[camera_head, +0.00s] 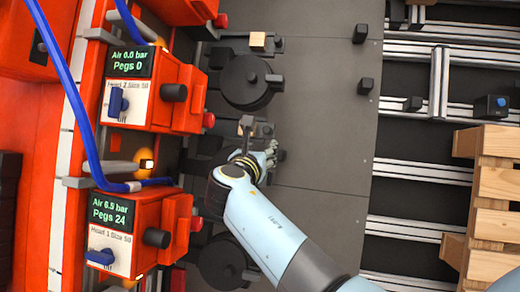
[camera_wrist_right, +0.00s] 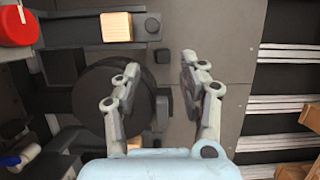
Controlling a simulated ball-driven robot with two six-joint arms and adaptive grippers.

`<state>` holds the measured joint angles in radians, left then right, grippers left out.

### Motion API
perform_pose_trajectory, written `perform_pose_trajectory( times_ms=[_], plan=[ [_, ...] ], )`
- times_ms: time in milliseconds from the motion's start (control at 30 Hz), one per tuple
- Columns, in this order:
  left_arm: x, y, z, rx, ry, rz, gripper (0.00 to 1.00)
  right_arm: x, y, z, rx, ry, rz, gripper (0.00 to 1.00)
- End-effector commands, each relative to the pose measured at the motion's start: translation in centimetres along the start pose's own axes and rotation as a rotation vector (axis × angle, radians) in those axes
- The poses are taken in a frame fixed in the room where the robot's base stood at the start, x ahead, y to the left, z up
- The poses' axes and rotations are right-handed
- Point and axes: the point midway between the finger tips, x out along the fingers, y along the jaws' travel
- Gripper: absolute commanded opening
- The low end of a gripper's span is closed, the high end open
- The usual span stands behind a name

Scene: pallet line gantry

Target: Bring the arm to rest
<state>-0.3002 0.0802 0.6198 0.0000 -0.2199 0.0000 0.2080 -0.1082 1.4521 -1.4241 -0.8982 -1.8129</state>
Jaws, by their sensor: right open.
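My right arm (camera_head: 275,225) comes in from the bottom right in the head view and reaches up and left over the dark grey plate. Its gripper (camera_head: 270,150) is near the plate's left edge, beside a round black fixture. In the right wrist view the two fingers of the right gripper (camera_wrist_right: 160,85) stand wide apart, with nothing between them but the plate and part of a black disc behind. A wooden block (camera_wrist_right: 116,27) sits beyond the left finger, apart from it. My left gripper is not in view.
Two red machine heads (camera_head: 180,90) with green displays and blue hoses stand on the left. A black disc fixture (camera_head: 247,80) and a wooden block (camera_head: 258,41) are above my gripper. Metal rails (camera_head: 420,172) and a wooden pallet (camera_head: 497,190) lie right. The grey plate (camera_head: 325,130) is mostly clear.

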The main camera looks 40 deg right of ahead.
Motion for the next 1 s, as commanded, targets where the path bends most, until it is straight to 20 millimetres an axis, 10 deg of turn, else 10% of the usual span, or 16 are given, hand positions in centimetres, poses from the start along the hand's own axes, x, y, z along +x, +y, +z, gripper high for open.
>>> perform_pose_trajectory(
  times_ms=[667, 867, 1000],
  plan=[
    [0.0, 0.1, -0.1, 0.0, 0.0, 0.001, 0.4, -0.2, -0.6, 0.1, 0.037, 0.014, -0.009, 0.42],
    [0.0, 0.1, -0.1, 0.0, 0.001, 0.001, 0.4, -2.8, -8.2, -4.7, 0.585, 0.199, -0.141, 0.42],
    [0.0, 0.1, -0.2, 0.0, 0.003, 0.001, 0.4, -8.1, -14.0, -8.9, 1.169, 0.403, -0.349, 0.42]
  ],
)
